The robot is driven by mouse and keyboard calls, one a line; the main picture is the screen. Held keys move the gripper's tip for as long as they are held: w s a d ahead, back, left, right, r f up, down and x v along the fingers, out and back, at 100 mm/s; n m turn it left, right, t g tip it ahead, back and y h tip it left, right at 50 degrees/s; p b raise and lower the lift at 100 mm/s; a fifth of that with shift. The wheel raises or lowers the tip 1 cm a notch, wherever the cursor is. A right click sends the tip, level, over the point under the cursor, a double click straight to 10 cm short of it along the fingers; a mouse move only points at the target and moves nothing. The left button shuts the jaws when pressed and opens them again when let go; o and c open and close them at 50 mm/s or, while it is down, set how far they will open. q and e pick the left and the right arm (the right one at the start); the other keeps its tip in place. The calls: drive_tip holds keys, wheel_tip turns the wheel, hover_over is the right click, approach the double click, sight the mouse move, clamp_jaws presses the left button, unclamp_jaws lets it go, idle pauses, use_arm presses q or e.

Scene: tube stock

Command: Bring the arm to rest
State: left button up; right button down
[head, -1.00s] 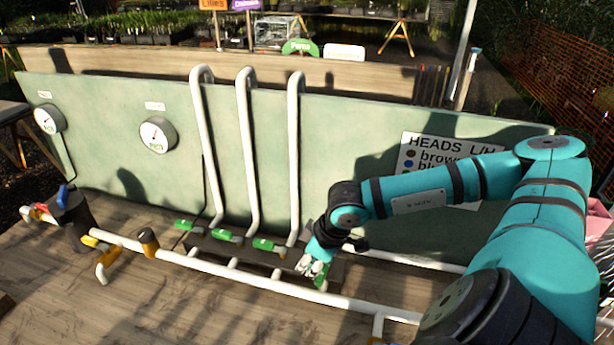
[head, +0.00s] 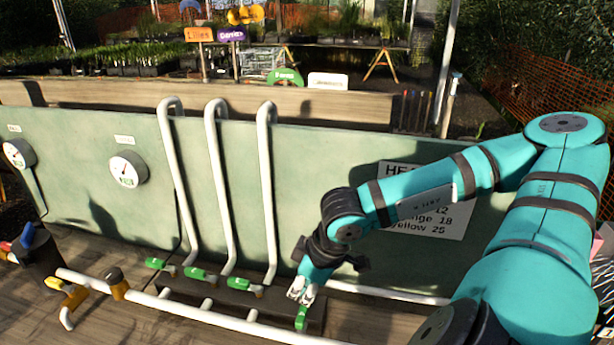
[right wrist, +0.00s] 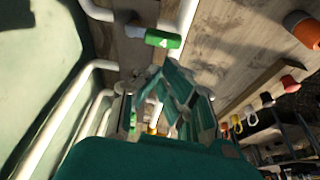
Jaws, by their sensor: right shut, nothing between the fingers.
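My right arm, teal with black bands, reaches in from the right in the head view. My right gripper (head: 303,292) is shut and empty, pointing down just above the rightmost green valve handle (head: 301,318). In the right wrist view the gripper's fingers (right wrist: 180,88) are together, and a green handle marked 4 (right wrist: 163,39) lies beyond them, with a visible gap. My left gripper is not in view.
A green panel (head: 80,165) with white pipes (head: 222,185), two gauges (head: 128,169) and a sign (head: 440,221) stands behind the arm. More green handles (head: 199,274) lie to the left. A white pipe (head: 190,311) runs along the front of the wooden bench.

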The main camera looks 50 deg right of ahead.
drive_tip(key=shift+w+v, duration=0.15)
drive_tip(key=shift+v, duration=1.2)
drive_tip(key=shift+w+v, duration=0.15)
drive_tip(key=shift+v, duration=1.25)
drive_tip(key=shift+a+r, duration=0.2)
